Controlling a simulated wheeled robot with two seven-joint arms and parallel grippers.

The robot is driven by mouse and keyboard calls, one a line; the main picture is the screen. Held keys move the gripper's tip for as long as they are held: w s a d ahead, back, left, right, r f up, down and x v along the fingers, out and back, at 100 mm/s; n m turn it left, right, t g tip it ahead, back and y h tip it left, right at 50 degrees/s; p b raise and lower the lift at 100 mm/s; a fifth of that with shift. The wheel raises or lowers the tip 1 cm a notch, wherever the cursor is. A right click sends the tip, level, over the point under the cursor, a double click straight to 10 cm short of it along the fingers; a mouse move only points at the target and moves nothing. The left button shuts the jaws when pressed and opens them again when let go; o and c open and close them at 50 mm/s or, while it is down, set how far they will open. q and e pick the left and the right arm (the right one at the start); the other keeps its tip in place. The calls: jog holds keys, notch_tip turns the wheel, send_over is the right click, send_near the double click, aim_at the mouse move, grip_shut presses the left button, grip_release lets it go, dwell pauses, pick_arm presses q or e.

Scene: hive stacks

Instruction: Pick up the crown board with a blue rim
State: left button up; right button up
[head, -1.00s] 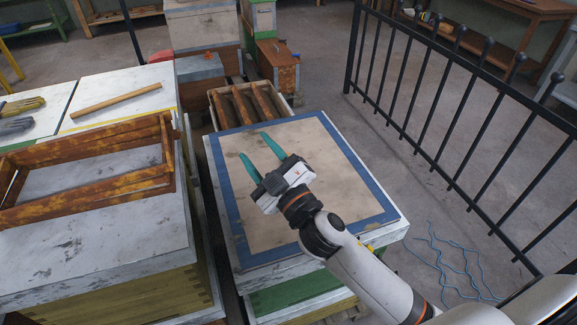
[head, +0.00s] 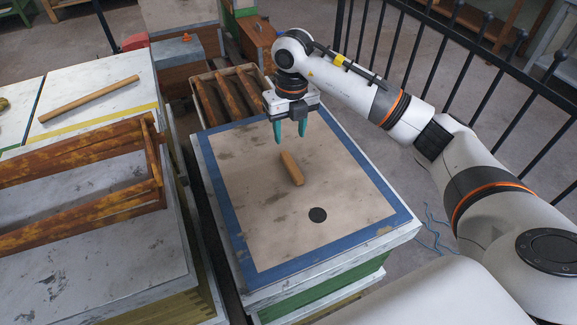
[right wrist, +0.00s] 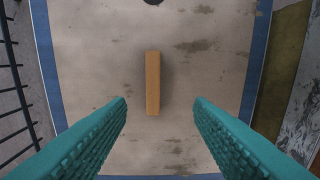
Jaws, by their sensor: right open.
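The crown board with a blue rim (head: 240,219) lies flat on top of the hive stack in the middle of the head view. It has a worn beige face, a wooden block (head: 291,168) near its centre and a dark round spot (head: 317,215) nearer me. In the right wrist view the block (right wrist: 153,83) lies ahead between the two teal fingers (right wrist: 160,110), and the blue rim (right wrist: 48,60) shows at both sides. My left gripper is not in view.
An orange-brown wooden frame (head: 70,228) lies on the white hive at left, with a wooden stick (head: 90,98) beyond it. A box of frames (head: 228,92) stands behind the board. A black railing (head: 480,70) runs along the right.

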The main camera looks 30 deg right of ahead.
jog(key=p, duration=0.1)
send_over(291, 164)
jog(key=f, duration=0.6)
jog(key=shift+s+f, duration=0.15)
jog(key=shift+s, duration=0.15)
jog(key=shift+w+f+p, duration=0.2)
jog(key=shift+f+p, duration=0.3)
jog(key=shift+f, duration=2.2)
grip_shut()
jog(key=shift+w+r, duration=0.1)
jog(key=shift+r, duration=0.05)
